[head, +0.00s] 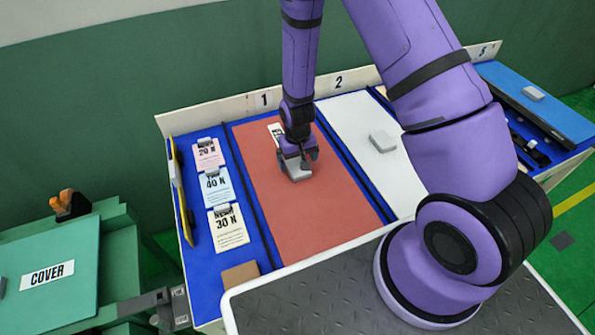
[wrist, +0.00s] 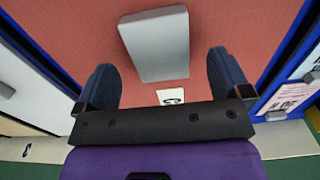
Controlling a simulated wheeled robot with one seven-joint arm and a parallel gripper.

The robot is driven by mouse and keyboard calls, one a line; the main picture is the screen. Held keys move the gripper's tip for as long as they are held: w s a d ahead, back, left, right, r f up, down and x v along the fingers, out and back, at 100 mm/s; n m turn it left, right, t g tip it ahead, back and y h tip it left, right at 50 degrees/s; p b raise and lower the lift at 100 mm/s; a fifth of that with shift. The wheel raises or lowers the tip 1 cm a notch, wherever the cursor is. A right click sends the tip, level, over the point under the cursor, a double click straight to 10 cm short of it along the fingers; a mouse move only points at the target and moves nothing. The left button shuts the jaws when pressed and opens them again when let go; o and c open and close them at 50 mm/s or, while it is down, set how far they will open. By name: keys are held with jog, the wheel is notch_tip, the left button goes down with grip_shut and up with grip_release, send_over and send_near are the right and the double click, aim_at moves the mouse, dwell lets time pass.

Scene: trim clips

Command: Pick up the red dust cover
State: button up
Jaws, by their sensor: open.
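The red dust cover (head: 310,218) is a flat red panel lying in the bay marked 1, and its surface fills much of the wrist view (wrist: 85,30). A grey block-shaped handle (head: 299,174) stands on it towards its far part. My gripper (head: 297,160) is over the handle, pointing down. In the wrist view my gripper (wrist: 160,62) is open, with dark fingers apart on either side of the grey handle (wrist: 155,45). Gaps show between the fingers and the handle. A white label on the cover shows behind the gripper.
A white panel (head: 360,125) with its own grey block lies right, in bay 2. Cards marked 20 N, 40 N and 30 N (head: 228,228) lie left. A blue panel (head: 540,105) is far right. A green surface labelled COVER (head: 45,295) stands lower left.

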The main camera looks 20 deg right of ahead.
jog(key=shift+f, duration=1.2)
jog(key=c, duration=1.2)
jog(key=shift+r, duration=0.15)
